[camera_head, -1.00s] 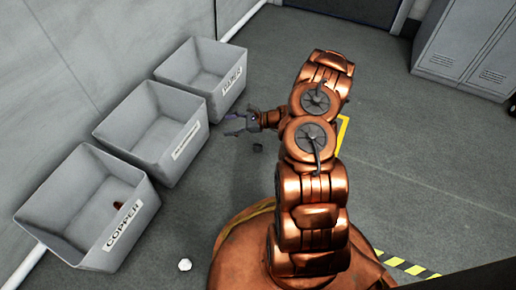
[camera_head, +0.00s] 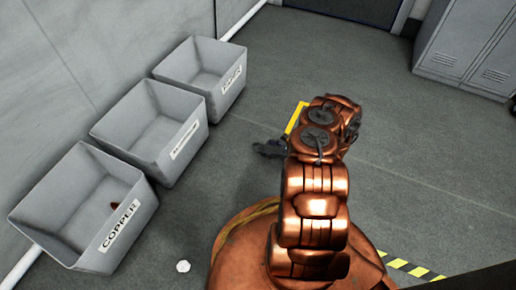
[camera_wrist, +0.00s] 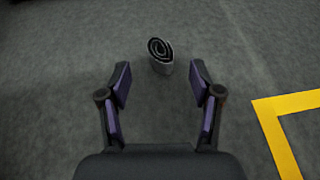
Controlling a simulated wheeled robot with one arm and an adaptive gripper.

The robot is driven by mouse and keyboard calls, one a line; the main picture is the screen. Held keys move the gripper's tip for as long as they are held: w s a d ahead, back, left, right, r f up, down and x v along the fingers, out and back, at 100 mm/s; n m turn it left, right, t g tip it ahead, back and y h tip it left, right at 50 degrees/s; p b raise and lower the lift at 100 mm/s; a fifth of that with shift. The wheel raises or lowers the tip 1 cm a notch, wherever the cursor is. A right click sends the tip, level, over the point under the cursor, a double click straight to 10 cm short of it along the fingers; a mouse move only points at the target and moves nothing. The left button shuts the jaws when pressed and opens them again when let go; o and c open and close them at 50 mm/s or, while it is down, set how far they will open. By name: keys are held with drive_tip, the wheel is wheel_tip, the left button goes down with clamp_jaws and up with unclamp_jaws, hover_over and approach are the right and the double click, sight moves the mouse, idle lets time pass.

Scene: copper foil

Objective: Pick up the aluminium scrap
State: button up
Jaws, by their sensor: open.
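A small rolled scrap piece (camera_wrist: 160,56) with a pale grey side and a dark spiral end shows in the wrist view on the floor. It lies just beyond my fingertips, centred between their lines and apart from both. My gripper (camera_wrist: 160,88) is open and empty, with purple pads on its fingers. In the head view my gripper (camera_head: 270,149) is low over the floor, partly hidden by my arm, and the rolled piece cannot be made out there. A white crumpled lump (camera_head: 183,266) lies on the floor. I cannot tell by material which piece is aluminium.
Three grey bins line the left wall: the near one labelled COPPER (camera_head: 152,202) with a small brownish piece inside, a middle bin (camera_head: 203,110) and a far bin (camera_head: 243,65). A yellow floor marking (camera_wrist: 290,102) lies right of my gripper. Grey lockers (camera_head: 465,50) stand far right.

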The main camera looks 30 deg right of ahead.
sight(261, 147)
drive_tip(key=b+x, duration=0.1)
drive_tip(key=x, duration=0.1)
drive_tip(key=b+x, duration=0.2)
drive_tip(key=shift+f, duration=0.4)
drive_tip(key=shift+w+a, duration=0.2)
drive_tip(key=shift+w, duration=0.35)
drive_tip(key=c, duration=0.9)
